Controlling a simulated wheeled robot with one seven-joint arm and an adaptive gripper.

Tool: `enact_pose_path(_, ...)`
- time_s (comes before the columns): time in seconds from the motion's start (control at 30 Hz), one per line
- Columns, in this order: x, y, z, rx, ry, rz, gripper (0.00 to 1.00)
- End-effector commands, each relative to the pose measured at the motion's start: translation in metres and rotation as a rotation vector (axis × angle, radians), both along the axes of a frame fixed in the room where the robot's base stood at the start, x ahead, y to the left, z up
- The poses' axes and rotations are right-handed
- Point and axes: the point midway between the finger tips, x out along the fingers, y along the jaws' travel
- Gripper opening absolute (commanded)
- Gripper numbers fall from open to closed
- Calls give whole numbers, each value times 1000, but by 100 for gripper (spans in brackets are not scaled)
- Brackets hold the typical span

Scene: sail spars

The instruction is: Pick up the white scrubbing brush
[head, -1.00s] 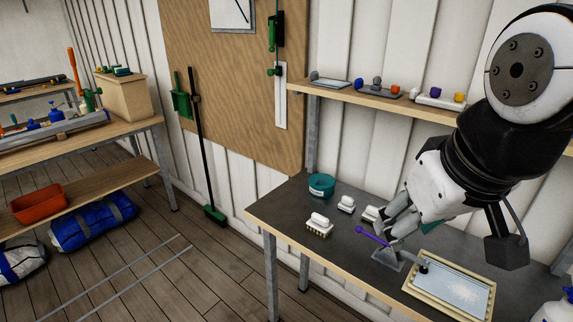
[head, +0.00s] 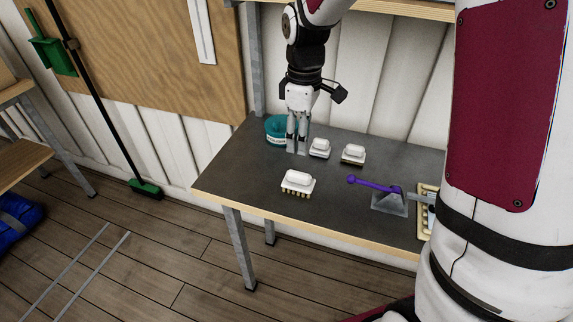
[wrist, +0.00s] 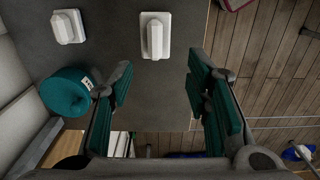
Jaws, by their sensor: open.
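A white scrubbing brush (head: 298,180) with tan bristles rests handle up near the front edge of the dark table. Two similar white-handled blocks stand behind it, one (head: 319,147) nearer my gripper and one (head: 353,152) with a dark underside. My gripper (head: 297,146) points down over the back left of the table, beside the teal tub. In the wrist view its fingers (wrist: 162,100) are spread with nothing between them. The white piece (wrist: 155,37) ahead of them there appears to be the front brush. Another white piece (wrist: 67,27) lies to its left.
A teal tub (head: 276,130) stands by my gripper and also shows in the wrist view (wrist: 66,94). A purple-handled tool (head: 376,187) and a cream-rimmed tray (head: 424,222) lie to the right. A shelf runs above. The table's left front is clear.

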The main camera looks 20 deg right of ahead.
Motion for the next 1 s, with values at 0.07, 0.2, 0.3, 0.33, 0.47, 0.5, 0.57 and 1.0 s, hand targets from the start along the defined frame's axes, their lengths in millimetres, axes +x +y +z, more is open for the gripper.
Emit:
enact_pose_path(0.07,0,0,-9,1,6,3,44)
enact_pose_path(0.2,-1,0,-33,0,7,3,44)
enact_pose_path(0.3,0,0,-52,0,6,3,44)
enact_pose_path(0.33,0,0,-57,0,6,3,44)
enact_pose_path(0.47,0,0,-75,-1,4,2,44)
enact_pose_path(0.5,0,0,-79,0,5,2,44)
enact_pose_path(0.57,0,0,-83,0,3,2,44)
enact_pose_path(1.0,9,-1,-130,0,4,2,44)
